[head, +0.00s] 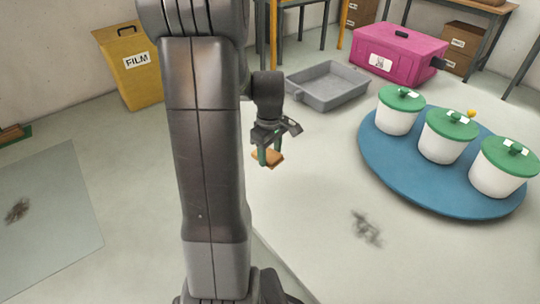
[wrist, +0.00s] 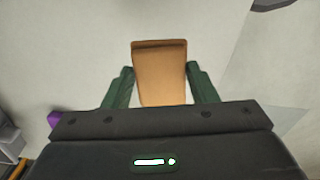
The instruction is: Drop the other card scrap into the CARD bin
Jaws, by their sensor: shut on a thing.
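My gripper (head: 268,158) is shut on a tan-brown card scrap (head: 271,158) and holds it in the air, right of my arm's big link in the head view. In the wrist view the card scrap (wrist: 160,75) stands between the two green fingers of my gripper (wrist: 160,88), with pale floor behind it. A yellow bin labelled FILM (head: 134,68) stands at the back left. I see no bin labelled CARD in either view; my arm hides part of the room behind it.
A blue oval board (head: 385,172) at the right bears white pots with green lids (head: 447,135). A grey tray (head: 328,86) and a magenta box (head: 398,52) lie behind. Dark smudges (head: 366,228) mark the floor. A grey mat (head: 50,225) lies at the left.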

